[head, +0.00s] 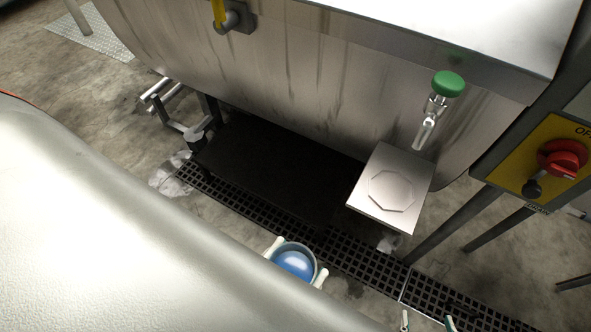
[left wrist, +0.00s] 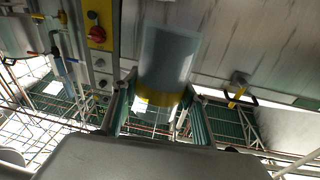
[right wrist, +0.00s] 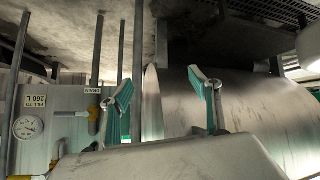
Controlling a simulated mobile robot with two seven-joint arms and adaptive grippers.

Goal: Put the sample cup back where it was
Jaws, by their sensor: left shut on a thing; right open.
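The sample cup (head: 294,264) is a clear round cup with blue liquid inside, seen from above in the head view. My left gripper (head: 297,262) is shut around it, with pale fingertips on opposite sides. In the left wrist view the cup (left wrist: 170,52) looks grey-blue with a yellow band near the fingers. A square metal shelf (head: 408,160) with a raised octagonal outline is bare, under a green-topped tap (head: 430,120). The cup is apart from the shelf, nearer me and to its left. My right gripper (head: 428,322) is open and empty at the bottom edge; it also shows in the right wrist view (right wrist: 163,88).
A large steel drum (head: 300,75) fills the back. A yellow panel with a red switch (head: 562,158) is at the right, by slanted metal legs. A dark floor grate (head: 345,250) runs below the shelf. A dark flat platform (head: 265,165) lies left of the shelf.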

